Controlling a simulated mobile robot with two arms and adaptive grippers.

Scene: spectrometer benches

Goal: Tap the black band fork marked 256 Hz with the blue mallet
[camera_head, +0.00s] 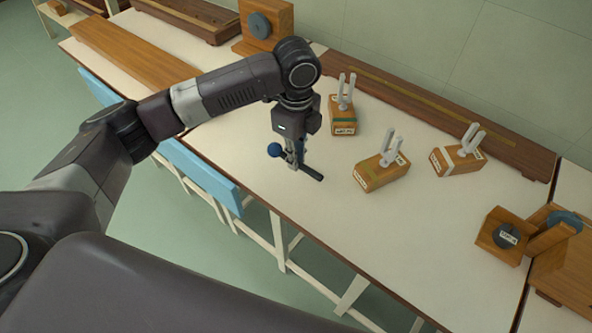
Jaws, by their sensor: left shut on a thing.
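My left gripper (295,158) points down over the bench and is shut on the blue mallet. The mallet's round blue head (274,150) sticks out on the left and its dark handle on the right. Three tuning forks on wooden boxes stand to the right: one with a green band (342,121), a nearer one (378,173) and one with a pale band (458,161). Each has upright grey prongs. The labels are too small to read, and I cannot make out which box has the black band. The mallet is apart from all three. My right gripper is out of view.
A long wooden rail (440,112) runs along the back of the white bench (320,215). A wooden block with a dark disc (264,27) stands at the back left. More wooden apparatus (503,236) sits at the right. The bench front is clear.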

